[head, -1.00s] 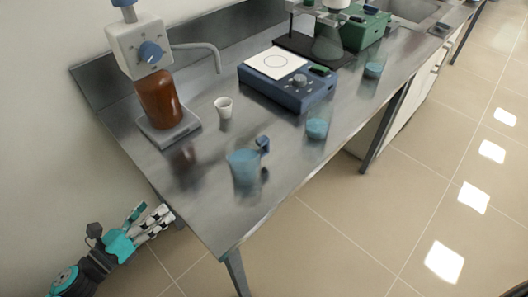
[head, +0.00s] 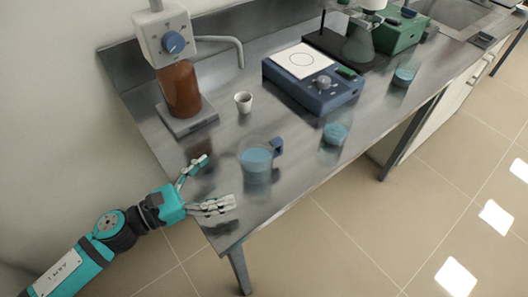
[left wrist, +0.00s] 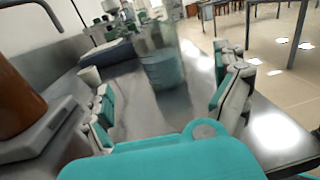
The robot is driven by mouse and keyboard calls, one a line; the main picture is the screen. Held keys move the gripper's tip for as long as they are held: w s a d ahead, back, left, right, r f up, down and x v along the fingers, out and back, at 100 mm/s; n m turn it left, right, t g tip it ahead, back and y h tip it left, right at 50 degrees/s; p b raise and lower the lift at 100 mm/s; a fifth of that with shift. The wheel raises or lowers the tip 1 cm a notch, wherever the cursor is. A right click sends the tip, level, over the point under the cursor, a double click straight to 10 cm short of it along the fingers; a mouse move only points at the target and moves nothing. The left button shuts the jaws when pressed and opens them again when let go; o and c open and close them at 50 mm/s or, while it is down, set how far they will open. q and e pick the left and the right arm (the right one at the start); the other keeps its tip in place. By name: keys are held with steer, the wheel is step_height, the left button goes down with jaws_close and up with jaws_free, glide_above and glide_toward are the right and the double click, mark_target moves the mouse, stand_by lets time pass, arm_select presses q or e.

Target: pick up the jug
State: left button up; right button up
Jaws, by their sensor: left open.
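The jug (head: 257,168) is a clear vessel with blue liquid and a dark blue handle on its right side. It stands upright near the front left corner of the steel bench. My left gripper (head: 218,182) is open and empty, to the left of the jug and apart from it, with its fingers pointing toward it. In the left wrist view, the jug (left wrist: 161,68) stands ahead, between the two spread fingers and beyond them. Its handle is not clear in that view. My right gripper is in neither view.
A white cup (head: 243,102) stands behind the jug. A beaker of blue liquid (head: 334,136) stands to its right. A brown bottle (head: 180,90) sits on a stand at the back left. A blue hotplate (head: 312,80) is farther right. The bench's front edge is close to the jug.

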mark_target(243, 165)
arm_select(q)
steer(key=p+x, duration=0.2)
steer(key=x, duration=0.4)
steer(key=shift+w+d+r, duration=0.1)
steer(key=shift+w+d, duration=0.1)
steer(key=shift+d, duration=0.15)
steer(key=shift+w+d+p, duration=0.25)
steer(key=shift+d+p, duration=0.05)
steer(key=shift+d, duration=0.1)
steer(key=p+x, duration=0.2)
steer(key=x, duration=0.2)
steer(key=shift+w+d, duration=0.15)
steer(key=shift+w, duration=0.05)
steer(key=shift+w+d+f, duration=0.15)
steer(key=shift+d+f, duration=0.1)
steer(key=shift+d, duration=0.05)
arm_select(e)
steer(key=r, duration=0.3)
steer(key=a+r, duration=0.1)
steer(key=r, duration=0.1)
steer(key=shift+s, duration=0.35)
arm_select(q)
steer(key=shift+a, duration=0.1)
steer(key=shift+c, duration=0.2)
steer(key=c, duration=1.8)
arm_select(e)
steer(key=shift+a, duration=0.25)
